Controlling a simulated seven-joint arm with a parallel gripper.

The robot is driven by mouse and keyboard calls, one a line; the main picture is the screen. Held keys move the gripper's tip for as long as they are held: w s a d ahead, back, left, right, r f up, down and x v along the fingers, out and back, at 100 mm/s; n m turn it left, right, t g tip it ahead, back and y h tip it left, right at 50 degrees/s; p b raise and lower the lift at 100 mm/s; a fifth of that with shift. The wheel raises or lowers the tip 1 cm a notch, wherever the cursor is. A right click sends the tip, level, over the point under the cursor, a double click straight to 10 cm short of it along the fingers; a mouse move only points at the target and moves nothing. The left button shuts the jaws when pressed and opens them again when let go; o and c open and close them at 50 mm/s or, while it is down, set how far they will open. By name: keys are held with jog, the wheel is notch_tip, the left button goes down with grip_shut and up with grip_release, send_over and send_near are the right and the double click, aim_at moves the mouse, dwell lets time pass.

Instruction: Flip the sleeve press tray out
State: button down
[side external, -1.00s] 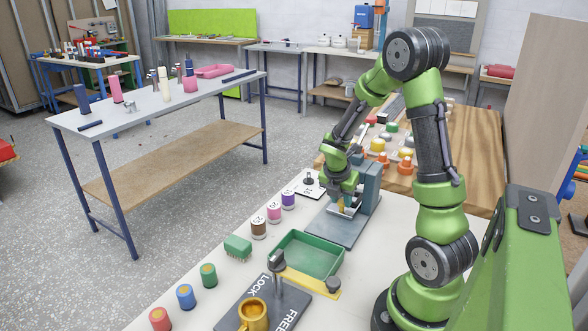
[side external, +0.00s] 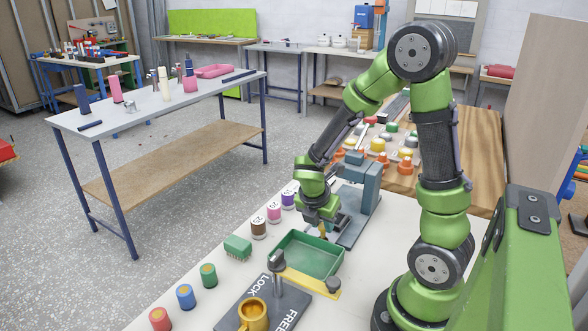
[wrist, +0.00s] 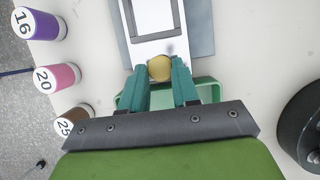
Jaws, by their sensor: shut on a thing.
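The blue-grey sleeve press (side external: 360,196) stands on its base plate at the back of the white table, partly hidden by my arm. In the wrist view, a white tray-like plate with a dark frame (wrist: 155,22) lies over the grey base plate (wrist: 201,30). A round yellow knob (wrist: 159,68) is at its near end. My gripper (side external: 323,234) is low in front of the press, beside the green bin. In the wrist view its teal fingers (wrist: 163,85) are shut on the yellow knob. Whether knob and plate are joined is hard to tell.
The open green bin (side external: 335,268) lies just in front of my gripper. Numbered spools (side external: 274,213) and a green brush-like block (side external: 237,247) stand to the left. A lock/free board (side external: 235,318) with a yellow cup (side external: 254,314) is nearer the camera.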

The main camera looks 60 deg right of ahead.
jog(key=shift+a, duration=0.3)
jog(key=c, duration=1.2)
grip_release()
jog(key=shift+c, duration=0.2)
jog(key=o, duration=0.4)
jog(key=shift+d, duration=0.1)
jog(key=shift+o, duration=0.2)
jog(key=v, duration=1.7)
